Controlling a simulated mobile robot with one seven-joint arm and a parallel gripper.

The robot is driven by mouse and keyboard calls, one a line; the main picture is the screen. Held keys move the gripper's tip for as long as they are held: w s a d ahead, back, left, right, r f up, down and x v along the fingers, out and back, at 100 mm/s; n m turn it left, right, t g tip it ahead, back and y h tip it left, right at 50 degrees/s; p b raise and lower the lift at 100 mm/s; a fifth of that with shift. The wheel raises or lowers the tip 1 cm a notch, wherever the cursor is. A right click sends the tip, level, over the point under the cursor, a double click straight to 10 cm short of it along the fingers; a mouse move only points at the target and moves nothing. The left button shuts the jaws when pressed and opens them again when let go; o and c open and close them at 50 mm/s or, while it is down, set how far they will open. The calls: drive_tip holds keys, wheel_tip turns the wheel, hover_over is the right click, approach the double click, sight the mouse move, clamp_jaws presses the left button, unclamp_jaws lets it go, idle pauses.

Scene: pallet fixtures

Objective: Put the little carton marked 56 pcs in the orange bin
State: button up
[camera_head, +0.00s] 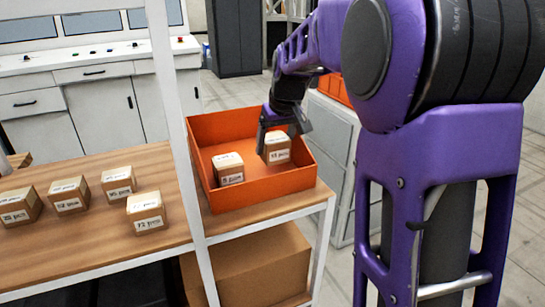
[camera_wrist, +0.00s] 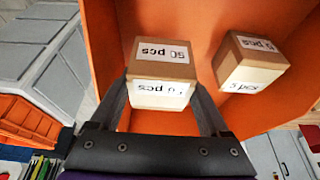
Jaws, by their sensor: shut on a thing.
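My gripper (camera_head: 279,127) is shut on a small brown carton (camera_head: 277,149) with white labels, over the right part of the orange bin (camera_head: 262,191). In the wrist view the fingers (camera_wrist: 160,92) sit on both sides of this held carton (camera_wrist: 158,70). Its label ends in "pcs"; the number looks like 50 or 56, too blurred to be sure. I cannot tell if the carton touches the bin floor. A second carton (camera_head: 229,169) rests in the bin to the left, apart from the held one; it also shows in the wrist view (camera_wrist: 248,62).
Several labelled cartons stand on the wooden table left of the bin, the closest marked 72 pcs (camera_head: 146,213). A white upright post (camera_head: 178,110) stands just left of the bin. A large cardboard box (camera_head: 258,268) is on the shelf below.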

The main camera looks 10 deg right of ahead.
sight(274, 155)
drive_tip(key=shift+f, duration=1.65)
drive_tip(key=shift+b, duration=0.3)
drive_tip(key=shift+f, duration=0.2)
drive_tip(key=o, duration=1.4)
drive_tip(key=shift+c, duration=0.2)
drive_tip(key=shift+r, duration=0.5)
drive_tip(key=p+v, duration=0.1)
drive_tip(key=v, duration=1)
drive_tip(key=shift+r+p, duration=0.2)
drive_tip(key=shift+p, duration=0.1)
drive_tip(key=shift+s+d, duration=0.1)
